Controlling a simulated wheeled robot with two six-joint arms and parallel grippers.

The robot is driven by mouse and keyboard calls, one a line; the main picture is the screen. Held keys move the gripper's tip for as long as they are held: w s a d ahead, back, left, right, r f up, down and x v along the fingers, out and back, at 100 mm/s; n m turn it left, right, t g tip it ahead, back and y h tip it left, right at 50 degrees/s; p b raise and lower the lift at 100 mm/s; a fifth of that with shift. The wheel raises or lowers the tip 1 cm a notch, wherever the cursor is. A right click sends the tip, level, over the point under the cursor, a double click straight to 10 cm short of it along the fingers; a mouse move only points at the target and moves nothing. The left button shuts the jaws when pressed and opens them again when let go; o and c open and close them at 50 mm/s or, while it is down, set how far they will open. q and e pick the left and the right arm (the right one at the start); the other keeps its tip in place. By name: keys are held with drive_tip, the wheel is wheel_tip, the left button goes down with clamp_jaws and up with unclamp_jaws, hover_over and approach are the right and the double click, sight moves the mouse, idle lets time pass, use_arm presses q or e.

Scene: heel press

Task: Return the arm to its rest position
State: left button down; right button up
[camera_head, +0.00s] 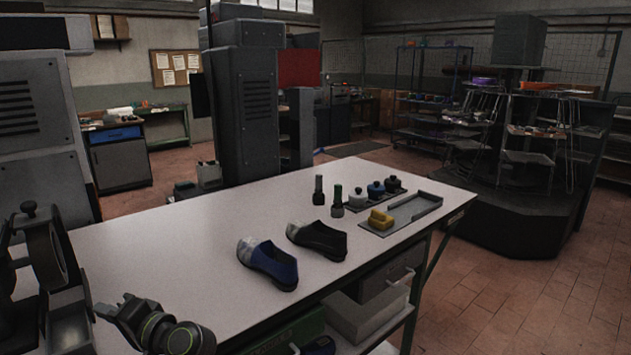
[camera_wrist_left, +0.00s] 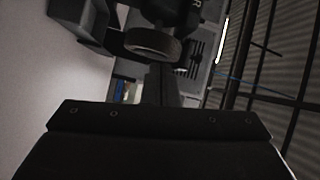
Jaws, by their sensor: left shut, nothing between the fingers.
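My left gripper (camera_head: 116,309) is at the lower left of the head view, above the near left part of the white table (camera_head: 190,237). It is shut and empty, clear of the shoes. My right gripper is not in view.
A blue shoe (camera_head: 268,264) and a black shoe (camera_head: 318,238) stand mid-table. Beyond are dark bottles (camera_head: 318,190) and a grey tray (camera_head: 405,213) with a yellow block (camera_head: 381,219). A machine with a wheel (camera_head: 46,255) stands close left of my gripper; a wheel (camera_wrist_left: 152,42) shows in the wrist view.

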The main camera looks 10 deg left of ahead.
use_arm(q)
drive_tip(key=s+d+f+m+t+h, duration=0.1)
drive_tip(key=s+f+h, duration=0.35)
drive_tip(key=f, duration=0.35)
drive_tip(key=s+d+f+t+h, duration=0.1)
drive_tip(key=s+d+f+h, duration=0.15)
drive_tip(key=s+f, duration=0.4)
drive_tip(key=s+d+f+n+g+h, duration=0.1)
drive_tip(key=s+d+f+h, duration=0.45)
drive_tip(key=s, duration=0.25)
drive_tip(key=s+d+f+g+h, duration=0.1)
drive_tip(key=s+d+f+h, duration=0.3)
drive_tip(key=s+d, duration=0.3)
wheel_tip(320, 180, down, 26)
drive_tip(key=s+a+r, duration=0.1)
drive_tip(key=a, duration=0.2)
drive_tip(key=s+d+f+g, duration=0.1)
drive_tip(key=s+f+g, duration=0.1)
drive_tip(key=s+f, duration=1.2)
drive_tip(key=shift+s+d+f, duration=0.25)
drive_tip(key=shift+s+f, duration=0.1)
drive_tip(key=shift+f, duration=0.2)
drive_tip(key=shift+h, duration=0.25)
